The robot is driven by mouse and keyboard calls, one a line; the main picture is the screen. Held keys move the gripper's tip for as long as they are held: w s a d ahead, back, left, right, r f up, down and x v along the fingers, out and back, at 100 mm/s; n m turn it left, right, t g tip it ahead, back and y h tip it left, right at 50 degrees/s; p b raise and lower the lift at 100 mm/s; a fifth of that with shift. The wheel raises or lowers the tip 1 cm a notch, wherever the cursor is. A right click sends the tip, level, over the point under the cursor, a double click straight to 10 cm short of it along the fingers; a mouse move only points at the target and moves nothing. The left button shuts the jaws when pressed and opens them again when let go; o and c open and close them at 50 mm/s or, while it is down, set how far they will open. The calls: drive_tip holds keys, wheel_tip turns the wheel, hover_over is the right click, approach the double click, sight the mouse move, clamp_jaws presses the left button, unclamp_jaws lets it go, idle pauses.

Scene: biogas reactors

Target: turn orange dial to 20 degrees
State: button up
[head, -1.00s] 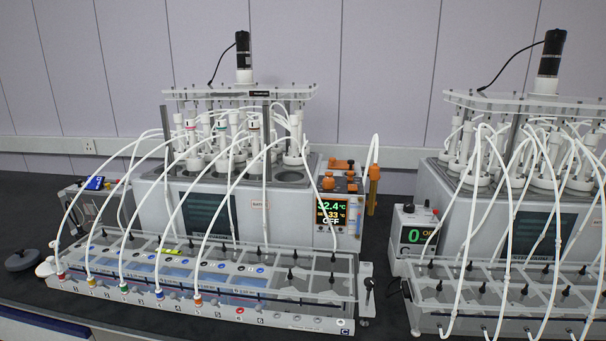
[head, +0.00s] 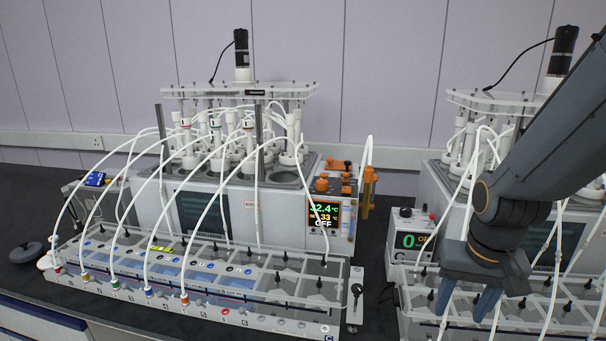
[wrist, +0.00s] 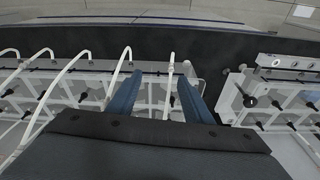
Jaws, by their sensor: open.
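Several orange parts (head: 321,185) sit on top of the control unit beside the left reactor. Which one is the orange dial, and its angle, I cannot tell at this size. The unit's lit display (head: 323,214) reads about 32.4 °C, 33 °C and OFF. My gripper (head: 466,302) is at the right of the head view, pointing down, open and empty. It is over the right-hand tubing rack, well right of the orange parts. In the wrist view, the blue fingers (wrist: 157,92) are apart with tubing and rack beyond them. The orange parts are not visible there.
The left rack (head: 205,280) with white looping tubes stands before the left reactor. The right reactor has its own control box with a green 0 display (head: 410,241). White tubes surround my gripper. A narrow dark bench gap separates the two racks.

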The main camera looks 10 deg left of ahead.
drive_tip(key=w+a+r, duration=0.5)
drive_tip(key=w+a, duration=0.2)
drive_tip(key=w, duration=0.3)
drive_tip(key=m+t+h, duration=0.2)
drive_tip(key=m, duration=0.5)
approach(323, 181)
drive_tip(key=p+x, duration=0.3)
drive_tip(key=x, duration=0.5)
drive_tip(key=shift+w+f, duration=0.1)
drive_tip(key=shift+c, duration=0.4)
drive_tip(key=c, duration=1)
drive_tip(key=shift+n, duration=0.3)
